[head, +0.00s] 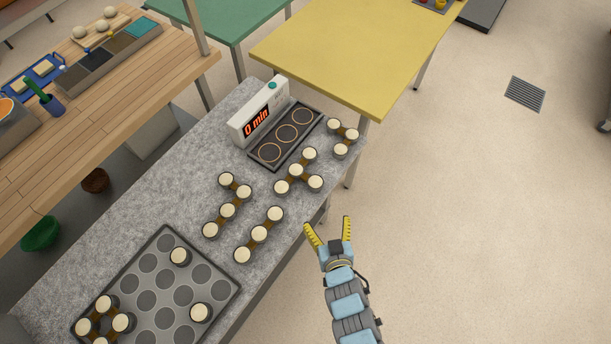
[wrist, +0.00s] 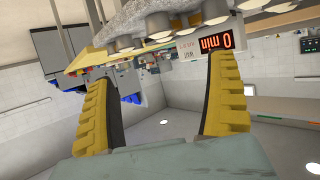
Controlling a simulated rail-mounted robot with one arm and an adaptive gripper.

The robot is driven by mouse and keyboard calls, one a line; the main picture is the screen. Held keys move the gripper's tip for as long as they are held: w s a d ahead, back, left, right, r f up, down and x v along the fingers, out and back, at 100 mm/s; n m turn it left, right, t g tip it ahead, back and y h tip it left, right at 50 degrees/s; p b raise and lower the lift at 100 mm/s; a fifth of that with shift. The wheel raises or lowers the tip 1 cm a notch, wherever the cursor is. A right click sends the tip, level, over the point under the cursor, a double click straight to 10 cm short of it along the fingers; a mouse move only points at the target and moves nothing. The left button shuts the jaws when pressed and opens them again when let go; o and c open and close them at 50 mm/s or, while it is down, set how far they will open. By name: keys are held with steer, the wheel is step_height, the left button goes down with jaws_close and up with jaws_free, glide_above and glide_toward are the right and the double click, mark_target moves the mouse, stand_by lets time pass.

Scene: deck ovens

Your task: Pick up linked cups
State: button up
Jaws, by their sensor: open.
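Several groups of pale-topped dark cups joined by brown links stand on the grey speckled counter in the head view. One group of three lies in a line (head: 259,233) nearest the counter's front edge. A bent group (head: 228,210) is to its left, a branched group (head: 295,170) above right, and a bent three-cup group (head: 352,134) near the yellow table. My gripper (head: 328,225), with yellow fingers, is open and empty, to the right of the counter edge and apart from all cups. In the wrist view its fingers (wrist: 160,75) are spread; some cups (wrist: 158,28) show at the top.
A dark tray (head: 150,238) with round hollows holds two single cups and a linked group. A white timer (head: 257,118) reads "0 min" beside a dark plate with three rings (head: 271,153). A yellow table (head: 350,50) stands behind. Floor (head: 480,220) at right is clear.

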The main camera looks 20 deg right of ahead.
mark_target(316, 186)
steer(key=x, duration=1.2)
steer(key=shift+w+r+b, duration=0.1)
steer(key=shift+r+b, duration=0.05)
steer(key=shift+b, duration=0.2)
steer(key=shift+x, duration=2.6)
steer(key=shift+c, duration=0.4)
steer(key=c, duration=1.3)
